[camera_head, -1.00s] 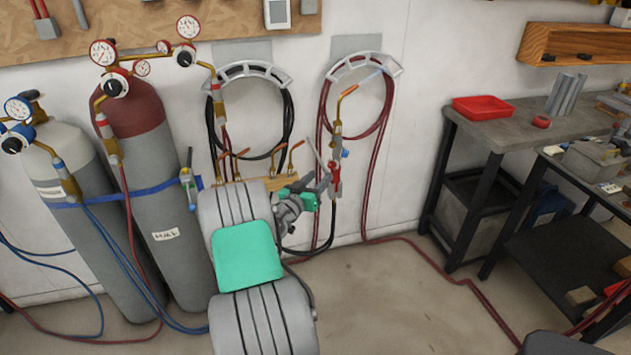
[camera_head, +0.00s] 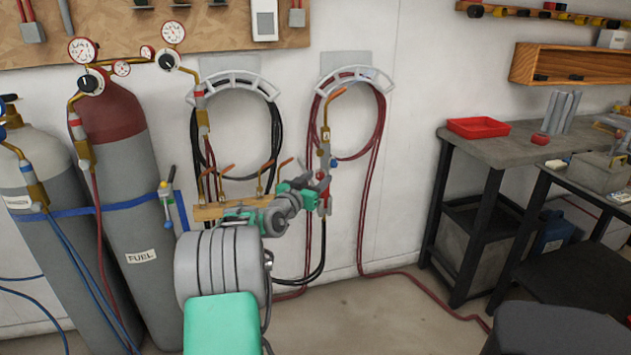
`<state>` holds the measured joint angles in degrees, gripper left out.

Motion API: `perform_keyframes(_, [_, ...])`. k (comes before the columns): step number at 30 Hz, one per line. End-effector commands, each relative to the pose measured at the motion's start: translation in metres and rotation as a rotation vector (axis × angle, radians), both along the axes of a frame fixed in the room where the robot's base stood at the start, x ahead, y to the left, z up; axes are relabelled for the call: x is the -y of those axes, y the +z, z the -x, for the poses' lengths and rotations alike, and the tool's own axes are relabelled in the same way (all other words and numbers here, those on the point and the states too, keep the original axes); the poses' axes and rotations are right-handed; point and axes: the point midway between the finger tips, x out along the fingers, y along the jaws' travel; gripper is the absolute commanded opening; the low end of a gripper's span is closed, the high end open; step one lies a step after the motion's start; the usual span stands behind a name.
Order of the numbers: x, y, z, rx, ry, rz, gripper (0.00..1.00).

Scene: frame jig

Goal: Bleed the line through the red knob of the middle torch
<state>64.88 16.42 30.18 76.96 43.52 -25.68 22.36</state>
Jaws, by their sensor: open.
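A brass torch (camera_head: 326,136) with a copper tip hangs upright at the right-hand hose hanger. It has a blue knob (camera_head: 333,163) on its right side and a red part (camera_head: 321,176), apparently its red knob, lower down. My gripper (camera_head: 322,187) is open at the lower part of this torch, its jaws overlapping the red part in the picture. I cannot tell whether they touch or surround it. Several smaller copper-tipped torches (camera_head: 271,163) stand in a wooden rack (camera_head: 208,212) to the left, partly hidden by my arm. Which torch is the middle one is unclear.
Gas cylinders with gauges, including one marked FUEL (camera_head: 138,215), stand at the left. Black hose (camera_head: 275,130) and red hose (camera_head: 381,130) coil on wall hangers. A dark workbench (camera_head: 500,148) with a red tray (camera_head: 479,127) stands right. Floor between is mostly clear, crossed by a hose.

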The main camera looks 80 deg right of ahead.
Motion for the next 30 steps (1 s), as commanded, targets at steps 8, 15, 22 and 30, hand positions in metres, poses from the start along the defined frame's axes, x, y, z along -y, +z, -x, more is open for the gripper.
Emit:
perform_keyframes(8, [0.0017, 0.0001, 0.0001, 0.000, 0.001, 0.000, 0.43])
perform_keyframes(15, [0.0016, 0.0000, 0.0003, 0.000, 0.000, 0.000, 0.23])
perform_keyframes(22, [0.0015, -0.0001, 0.0005, 0.000, 0.000, 0.000, 0.05])
perform_keyframes(30, [0.0015, -0.0001, 0.0007, 0.000, -0.001, 0.000, 0.00])
